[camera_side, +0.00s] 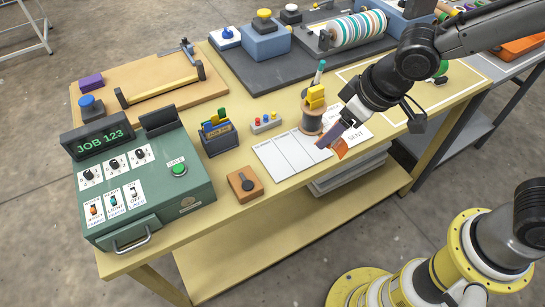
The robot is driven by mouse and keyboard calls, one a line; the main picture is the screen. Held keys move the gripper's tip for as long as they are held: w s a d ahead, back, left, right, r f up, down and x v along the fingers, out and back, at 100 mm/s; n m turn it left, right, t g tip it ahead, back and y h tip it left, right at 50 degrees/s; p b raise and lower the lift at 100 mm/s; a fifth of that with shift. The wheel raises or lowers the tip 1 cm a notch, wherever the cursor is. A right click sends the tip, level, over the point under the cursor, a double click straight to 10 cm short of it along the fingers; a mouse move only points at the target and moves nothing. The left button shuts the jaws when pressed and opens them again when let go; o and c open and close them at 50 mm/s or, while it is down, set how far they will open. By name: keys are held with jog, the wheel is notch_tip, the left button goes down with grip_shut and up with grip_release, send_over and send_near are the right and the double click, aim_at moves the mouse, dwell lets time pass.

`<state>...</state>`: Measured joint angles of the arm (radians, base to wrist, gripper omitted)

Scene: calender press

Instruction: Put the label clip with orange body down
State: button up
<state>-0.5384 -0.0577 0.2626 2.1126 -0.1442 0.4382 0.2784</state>
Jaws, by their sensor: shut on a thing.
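The label clip with orange body (341,151) is in my gripper (337,143), low over the front part of the yellow table. My gripper is shut on it, and the jaws and wrist hide part of the clip. Whether the clip touches the surface below cannot be told. A white ruled sheet (280,160) lies just left of the clip. A white sheet marked SENT (357,135) lies beside and partly behind the gripper.
A spool-like holder with yellow blocks (312,118) stands close behind the gripper. A card box (219,140), a strip of coloured pegs (266,123), a small orange box with a dark knob (246,185) and the green JOB 123 console (150,180) stand to the left. The table's front edge is close.

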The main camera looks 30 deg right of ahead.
jog(key=shift+s+r, duration=0.3)
jog(key=shift+s, duration=0.05)
jog(key=shift+w+a+r, duration=0.15)
jog(key=shift+r, duration=0.05)
jog(key=w+a+f, duration=0.2)
jog(key=w, duration=0.1)
jog(key=w+a+f, duration=0.2)
jog(key=w+f, duration=0.1)
jog(key=w, duration=0.1)
jog(key=w+a+f, duration=0.2)
jog(key=w+f, duration=0.1)
jog(key=w, duration=0.1)
jog(key=shift+a+f, duration=0.15)
jog(key=shift+f, duration=0.1)
jog(key=shift+x, duration=0.8)
jog(key=shift+w+a+f, duration=0.1)
jog(key=shift+a+f, duration=0.05)
jog(key=shift+f, duration=1.25)
jog(key=shift+f, duration=0.1)
jog(key=o, duration=1.3)
